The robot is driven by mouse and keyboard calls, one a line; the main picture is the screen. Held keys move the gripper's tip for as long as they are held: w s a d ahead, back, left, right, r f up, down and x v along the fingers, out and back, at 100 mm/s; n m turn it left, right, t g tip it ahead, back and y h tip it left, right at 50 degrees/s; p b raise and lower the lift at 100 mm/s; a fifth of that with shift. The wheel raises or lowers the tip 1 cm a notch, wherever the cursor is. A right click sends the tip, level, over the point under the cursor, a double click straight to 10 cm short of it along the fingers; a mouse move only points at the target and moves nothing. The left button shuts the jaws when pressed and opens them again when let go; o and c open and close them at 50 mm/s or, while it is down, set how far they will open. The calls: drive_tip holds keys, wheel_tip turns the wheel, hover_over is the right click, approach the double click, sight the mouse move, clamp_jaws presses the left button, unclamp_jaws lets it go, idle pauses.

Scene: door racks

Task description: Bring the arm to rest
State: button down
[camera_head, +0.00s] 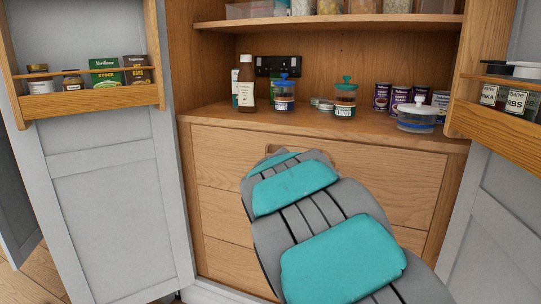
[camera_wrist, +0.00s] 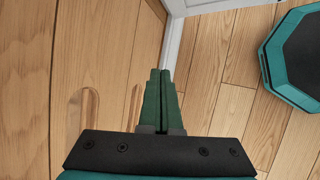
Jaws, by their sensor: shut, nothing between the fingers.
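My gripper (camera_wrist: 160,75) shows in the wrist view with its two green fingers pressed together, shut and empty. It points down along the wooden drawer fronts (camera_wrist: 105,50), with the floor beyond its tips. In the head view my grey and teal arm reaches forward over the drawer fronts (camera_head: 222,150), and its links hide the gripper there. I cannot tell whether the arm touches the drawers.
Both cabinet doors stand open, with a left rack (camera_head: 90,103) and a right rack (camera_head: 500,125) holding jars and packets. The counter shelf (camera_head: 300,121) carries bottles, jars, cans and a lidded glass container (camera_head: 416,117). Wooden floor (camera_wrist: 225,80) shows below the drawers.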

drive_tip(key=s+d+m+g+y, duration=0.35)
drive_tip(key=s+m, duration=0.45)
drive_tip(key=s, duration=1)
drive_tip(key=s+a+f+m+y, duration=0.1)
drive_tip(key=s+a+m, duration=0.1)
drive_tip(key=s, duration=0.7)
drive_tip(key=s+a+f+m+y, duration=0.2)
drive_tip(key=s+m, duration=0.1)
drive_tip(key=s, duration=0.6)
drive_tip(key=shift+s+m+g, duration=0.15)
drive_tip(key=shift+m+g, duration=0.15)
drive_tip(key=shift+g, duration=0.05)
drive_tip(key=shift+f, duration=0.1)
